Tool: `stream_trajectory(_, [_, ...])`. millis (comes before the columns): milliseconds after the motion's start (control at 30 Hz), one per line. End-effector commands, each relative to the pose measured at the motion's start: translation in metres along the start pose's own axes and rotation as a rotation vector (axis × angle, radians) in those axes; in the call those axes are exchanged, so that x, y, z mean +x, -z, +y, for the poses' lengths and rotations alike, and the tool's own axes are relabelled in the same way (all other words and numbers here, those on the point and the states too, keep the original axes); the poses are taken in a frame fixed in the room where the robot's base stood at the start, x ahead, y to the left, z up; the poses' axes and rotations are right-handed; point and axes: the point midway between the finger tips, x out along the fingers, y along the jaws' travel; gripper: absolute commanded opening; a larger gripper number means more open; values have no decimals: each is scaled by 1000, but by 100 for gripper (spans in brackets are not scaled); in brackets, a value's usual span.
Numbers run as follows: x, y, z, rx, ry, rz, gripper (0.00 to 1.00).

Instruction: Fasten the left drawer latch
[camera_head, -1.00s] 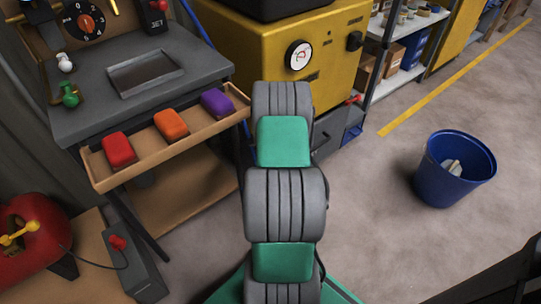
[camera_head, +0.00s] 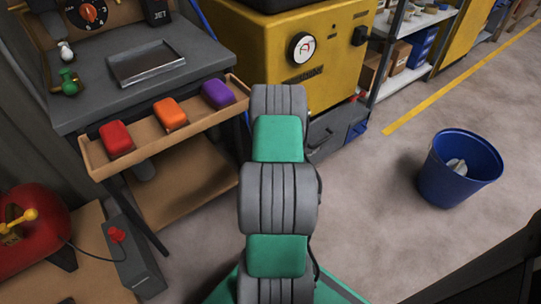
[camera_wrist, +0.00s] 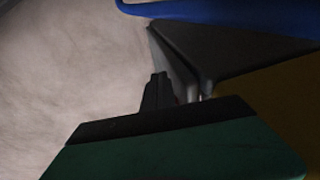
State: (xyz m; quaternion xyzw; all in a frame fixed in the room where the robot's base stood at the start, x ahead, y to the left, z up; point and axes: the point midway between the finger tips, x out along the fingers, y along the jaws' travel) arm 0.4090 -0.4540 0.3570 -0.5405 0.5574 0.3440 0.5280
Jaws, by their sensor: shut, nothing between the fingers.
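My gripper (camera_wrist: 159,88) shows in the wrist view as dark fingers held together, with nothing seen between them. A dark grey, sharp-edged part (camera_wrist: 225,58) lies just beyond and to the right of the fingertips. I cannot tell whether they touch. In the head view my arm hides the gripper. A low grey and blue unit (camera_head: 338,128) stands at the foot of the yellow machine (camera_head: 262,55), partly behind my arm. I cannot make out the left drawer latch clearly in either view.
A grey workbench (camera_head: 95,95) has a wooden tray (camera_head: 95,163) along its front, with red, orange and purple blocks. A red tank (camera_head: 30,235) and a grey pedal box (camera_head: 133,262) are at lower left. A blue bucket (camera_head: 445,185) stands on open floor at right.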

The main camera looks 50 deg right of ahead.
Motion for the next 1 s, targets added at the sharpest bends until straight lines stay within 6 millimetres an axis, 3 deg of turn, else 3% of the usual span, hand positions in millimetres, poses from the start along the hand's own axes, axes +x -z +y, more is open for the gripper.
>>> stream_trajectory(567, [-2,6,3,5,-1,18,0])
stream_trajectory(1000, [-72,5,3,5,-1,18,0])
